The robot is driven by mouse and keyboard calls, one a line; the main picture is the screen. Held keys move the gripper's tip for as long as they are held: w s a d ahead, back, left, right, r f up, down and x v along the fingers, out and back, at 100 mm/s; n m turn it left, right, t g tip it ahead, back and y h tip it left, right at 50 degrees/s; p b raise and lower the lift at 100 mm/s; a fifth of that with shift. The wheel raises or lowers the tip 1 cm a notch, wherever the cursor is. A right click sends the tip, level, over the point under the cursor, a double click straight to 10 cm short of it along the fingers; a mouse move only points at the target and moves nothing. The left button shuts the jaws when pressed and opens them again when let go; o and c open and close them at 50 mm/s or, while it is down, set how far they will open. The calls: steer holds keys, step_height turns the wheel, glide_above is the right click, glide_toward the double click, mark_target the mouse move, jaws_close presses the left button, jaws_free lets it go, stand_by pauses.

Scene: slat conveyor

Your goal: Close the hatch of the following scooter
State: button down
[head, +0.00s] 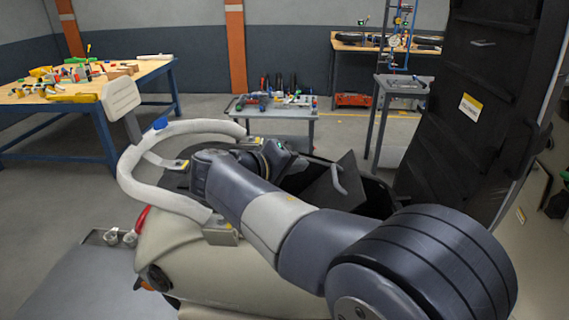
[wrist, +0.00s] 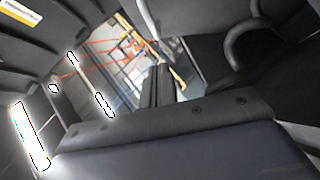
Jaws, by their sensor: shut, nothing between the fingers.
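The cream scooter body (head: 165,250) stands in front of me, with a pale padded rail around its rear. A tall dark ribbed panel with a yellow label (head: 440,135) stands raised at the right and looks like the open hatch; it also shows at the upper left of the wrist view (wrist: 25,45). Below it, a black compartment (head: 375,198) is open, with a grey flap and curved handle (wrist: 238,45) at its side. My gripper (wrist: 160,85) is shut and empty, its dark fingers pointing ahead. My arm hides the fingers in the head view.
A wooden workbench (head: 150,70) with parts stands at the back left. A low tool cart (head: 260,112) stands behind the scooter, and another bench (head: 350,42) stands at the back. The backrest (head: 121,97) rises at the scooter's left.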

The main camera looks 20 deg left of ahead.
mark_target(346, 189)
steer(key=w+d+f+p, duration=0.1)
steer(key=w+d+f, duration=0.2)
steer(key=d, duration=0.1)
steer(key=shift+w+d, duration=0.25)
steer(key=shift+d, duration=0.15)
steer(key=d+f+y+b, duration=0.1)
steer(key=d+b, duration=0.1)
steer(key=w+d+f+m+g+b, duration=0.1)
steer(key=d+f+b, duration=0.1)
steer(key=d+f+m+y+b, duration=0.1)
steer(key=d+b, duration=0.1)
steer(key=shift+w+d+f+g+y, duration=0.15)
steer(key=shift+w+f+g+y, duration=0.1)
steer(key=shift+w+g+y, duration=0.1)
steer(key=shift+w+d+f+m+y+b, duration=0.15)
steer(key=shift+d+f+m+y+b, duration=0.3)
steer(key=shift+y, duration=0.2)
